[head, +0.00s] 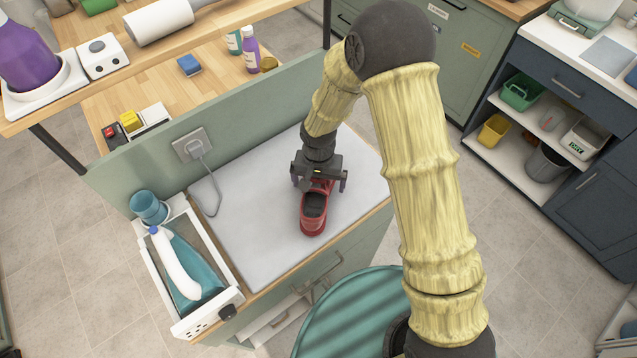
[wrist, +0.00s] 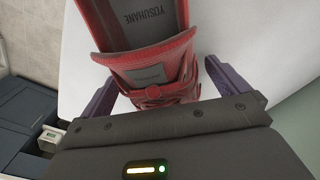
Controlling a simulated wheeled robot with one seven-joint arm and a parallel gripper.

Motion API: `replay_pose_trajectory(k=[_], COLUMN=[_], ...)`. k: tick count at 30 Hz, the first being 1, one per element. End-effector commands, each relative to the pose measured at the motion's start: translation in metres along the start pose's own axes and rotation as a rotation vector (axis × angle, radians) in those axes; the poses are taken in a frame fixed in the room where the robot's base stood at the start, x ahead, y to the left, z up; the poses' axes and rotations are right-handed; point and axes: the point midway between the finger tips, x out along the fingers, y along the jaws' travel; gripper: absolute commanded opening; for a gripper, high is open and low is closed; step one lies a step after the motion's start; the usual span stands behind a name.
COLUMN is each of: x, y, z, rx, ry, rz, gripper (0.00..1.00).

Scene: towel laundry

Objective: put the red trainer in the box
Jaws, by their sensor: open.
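The red trainer (head: 313,213) lies on the pale countertop, its heel end towards the front edge. My gripper (head: 319,184) is above the trainer's far end, with its fingers apart on either side of it. In the wrist view the trainer (wrist: 150,70) shows its opening and tongue between the two dark purple fingers of my gripper (wrist: 160,88). The jaws are open, and I cannot tell whether either finger touches the shoe. The trainer's far end is partly hidden under my gripper. I cannot tell which container is the task's box.
A green panel with a socket (head: 192,144) and cable borders the counter. The counter (head: 262,240) is clear around the shoe.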

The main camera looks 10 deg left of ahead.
Motion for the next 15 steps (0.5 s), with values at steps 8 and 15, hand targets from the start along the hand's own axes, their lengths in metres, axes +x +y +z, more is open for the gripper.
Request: replay_pose_trajectory(k=[8,15], x=[-0.0003,-0.0003], y=[-0.0009,-0.0008], z=[0.0006,0.0006], rx=[-0.003,-0.003], ry=[0.000,0.000], rz=[0.000,0.000], gripper=[0.98,0.51])
